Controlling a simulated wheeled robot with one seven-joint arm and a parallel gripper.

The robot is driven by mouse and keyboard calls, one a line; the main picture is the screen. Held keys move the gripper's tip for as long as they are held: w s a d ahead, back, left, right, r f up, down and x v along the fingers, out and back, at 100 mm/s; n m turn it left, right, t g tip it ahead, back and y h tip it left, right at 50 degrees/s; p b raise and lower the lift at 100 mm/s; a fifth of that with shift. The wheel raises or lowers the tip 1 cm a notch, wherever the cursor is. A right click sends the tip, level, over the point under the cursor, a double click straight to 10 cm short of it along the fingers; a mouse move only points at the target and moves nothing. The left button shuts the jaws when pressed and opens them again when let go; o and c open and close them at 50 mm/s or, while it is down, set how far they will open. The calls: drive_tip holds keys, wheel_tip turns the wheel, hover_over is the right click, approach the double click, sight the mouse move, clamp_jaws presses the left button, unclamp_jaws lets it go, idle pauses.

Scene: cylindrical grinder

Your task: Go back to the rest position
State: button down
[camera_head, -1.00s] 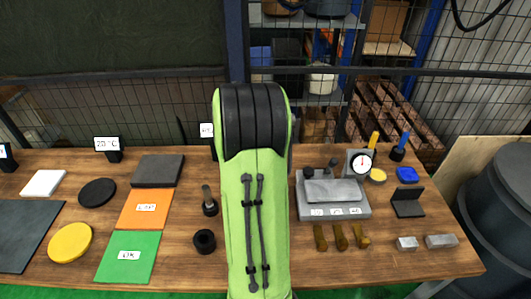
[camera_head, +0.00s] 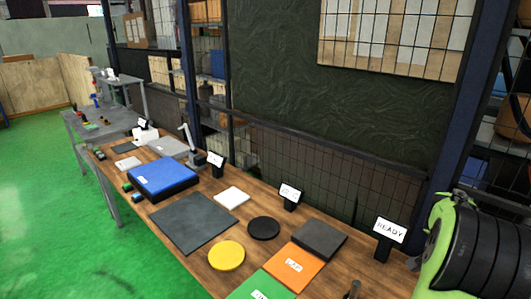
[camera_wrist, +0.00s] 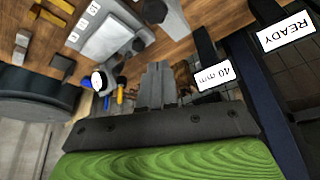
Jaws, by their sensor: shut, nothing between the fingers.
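My gripper (camera_wrist: 157,85) shows in the wrist view as two grey fingers close together, with nothing held between them. It is above the wooden workbench (camera_wrist: 60,45), which appears turned in this view. In the head view only a green and black part of my arm shows at the right edge, and my gripper is out of the picture.
In the head view the bench (camera_head: 206,281) holds a blue block (camera_head: 162,175), a yellow disc (camera_head: 227,255), a black disc (camera_head: 263,228) and a READY sign (camera_head: 390,231). A mesh fence (camera_head: 300,170) stands behind it. Green floor (camera_head: 50,220) is clear at left.

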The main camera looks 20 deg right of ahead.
drive_tip(key=w+a+r+n+t, duration=0.1)
drive_tip(key=w+a+r+n, duration=0.15)
drive_tip(key=a, duration=0.55)
drive_tip(key=w+a+r+n+t, duration=0.1)
drive_tip(key=w+a+r+n, duration=0.2)
drive_tip(key=a, duration=0.4)
drive_tip(key=w+a+r+n+t, duration=0.1)
drive_tip(key=w+a+r+n, duration=0.2)
drive_tip(key=a, duration=0.5)
drive_tip(key=s+a+n+t+y, duration=0.1)
drive_tip(key=s+a+n+y, duration=0.1)
drive_tip(key=s+a+n, duration=0.3)
drive_tip(key=s+a+n+t+y, duration=0.1)
drive_tip(key=s+a+n, duration=0.4)
drive_tip(key=a, duration=0.7)
drive_tip(key=shift+s+a+t+y, duration=0.4)
drive_tip(key=shift+s+y, duration=0.35)
drive_tip(key=shift+y, duration=0.05)
drive_tip(key=shift+r, duration=0.1)
